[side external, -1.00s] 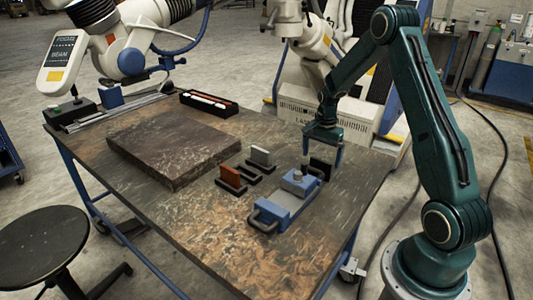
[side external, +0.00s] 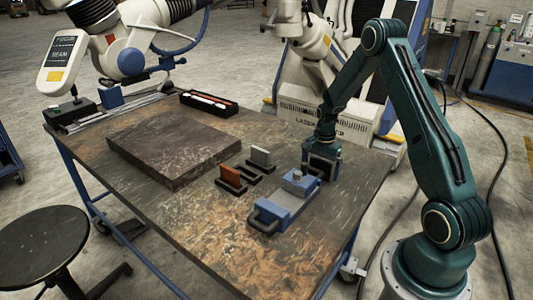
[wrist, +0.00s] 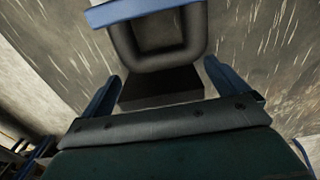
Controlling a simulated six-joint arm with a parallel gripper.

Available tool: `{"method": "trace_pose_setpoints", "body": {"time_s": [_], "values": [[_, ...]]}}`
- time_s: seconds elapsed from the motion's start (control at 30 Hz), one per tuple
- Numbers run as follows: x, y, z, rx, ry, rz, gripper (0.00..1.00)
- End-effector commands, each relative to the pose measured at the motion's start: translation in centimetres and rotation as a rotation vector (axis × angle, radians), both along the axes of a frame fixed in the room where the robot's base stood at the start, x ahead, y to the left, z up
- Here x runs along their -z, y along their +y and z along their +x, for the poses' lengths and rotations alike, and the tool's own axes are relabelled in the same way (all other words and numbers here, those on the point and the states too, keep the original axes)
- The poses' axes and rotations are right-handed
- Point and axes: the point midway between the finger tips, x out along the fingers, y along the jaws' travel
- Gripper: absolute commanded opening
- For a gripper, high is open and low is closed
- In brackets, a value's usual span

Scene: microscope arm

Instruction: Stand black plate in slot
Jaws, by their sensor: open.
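My gripper (side external: 321,172) is low over the table at the right end of the blue block. In the wrist view its two blue fingers (wrist: 165,90) are apart, one on each side of a black plate (wrist: 160,86). I cannot tell whether either finger touches it. In the side view the gripper hides the plate. A black slot holder (side external: 247,174) stands left of the blue block. An orange plate (side external: 231,176) stands upright in its front slot and a pale grey plate (side external: 261,157) in its back slot. The middle slot is empty.
The blue block (side external: 288,202) with dark end handles lies beside my gripper; one handle (wrist: 158,52) is close to the fingers in the wrist view. A large dark slab (side external: 175,145) lies to the left. A black tray (side external: 209,103) is at the back. The table front is clear.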

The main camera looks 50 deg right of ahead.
Motion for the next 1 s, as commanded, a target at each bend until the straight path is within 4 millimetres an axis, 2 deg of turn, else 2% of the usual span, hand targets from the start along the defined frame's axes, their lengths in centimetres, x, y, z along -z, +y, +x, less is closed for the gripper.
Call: {"method": "trace_pose_setpoints", "body": {"time_s": [0.3,0.6,0.7,1.0], "values": [[-0.03,0.01,0.00,0.000,0.000,0.000,0.98],[-0.03,0.01,0.00,0.000,0.000,0.000,0.39],[-0.13,-0.04,0.06,0.000,-0.002,-0.001,0.23],[-0.31,-0.05,0.08,0.000,-0.002,-0.002,0.23]]}}
